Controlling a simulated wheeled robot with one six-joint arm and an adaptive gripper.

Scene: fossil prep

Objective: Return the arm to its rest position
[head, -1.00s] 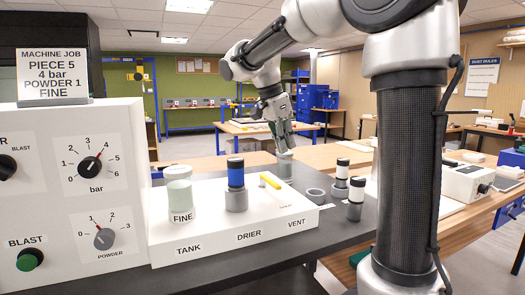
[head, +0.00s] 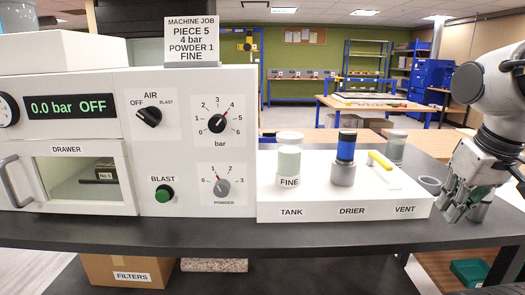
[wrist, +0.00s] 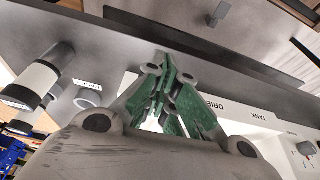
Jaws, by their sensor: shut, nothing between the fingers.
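My gripper (head: 449,208) is at the right edge of the head view, just right of the white console and low over the dark bench. Its green-padded fingers are shut and empty. They point down in the head view. The wrist view shows the closed fingers (wrist: 166,75) with the bench and part of the console beyond them. My arm comes in from the right edge, and most of it is out of the head view.
The white console (head: 330,207) carries a FINE jar (head: 289,160), a blue-banded cylinder (head: 346,147) and a yellow lever (head: 380,160).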

